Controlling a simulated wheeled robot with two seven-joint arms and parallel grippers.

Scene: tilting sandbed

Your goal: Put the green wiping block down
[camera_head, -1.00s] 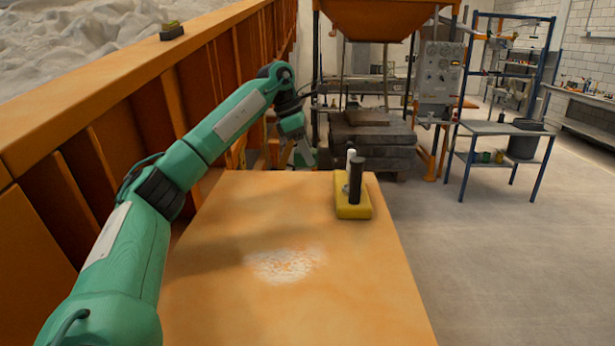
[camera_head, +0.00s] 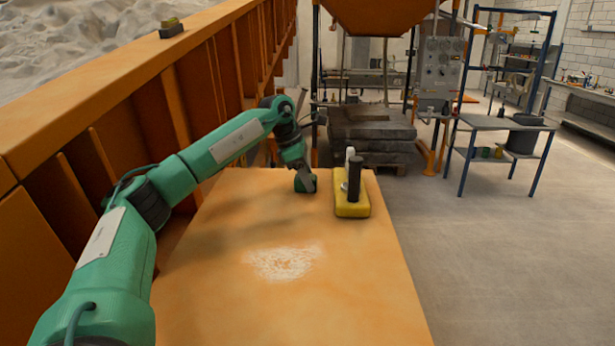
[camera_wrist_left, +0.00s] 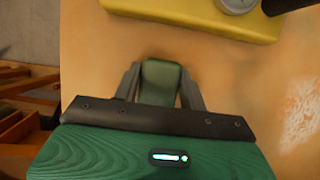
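The green wiping block (camera_head: 306,184) is at the far end of the orange table, left of the yellow-based tool. My left gripper (camera_head: 304,178) points down with its fingers around it. In the left wrist view the green block (camera_wrist_left: 160,82) sits between the two grey fingers (camera_wrist_left: 160,88), one close along each side, with no clear gap. The block looks at or just above the table top; I cannot tell whether its underside touches. A white powdery patch (camera_head: 284,262) lies on the table nearer to me. My right gripper is not in view.
The yellow-based tool (camera_head: 352,209) with a dark upright handle stands close right of the green block. The orange sandbed wall (camera_head: 100,92) runs along the left, with a small block (camera_head: 171,27) on its rim. The table's front right is clear.

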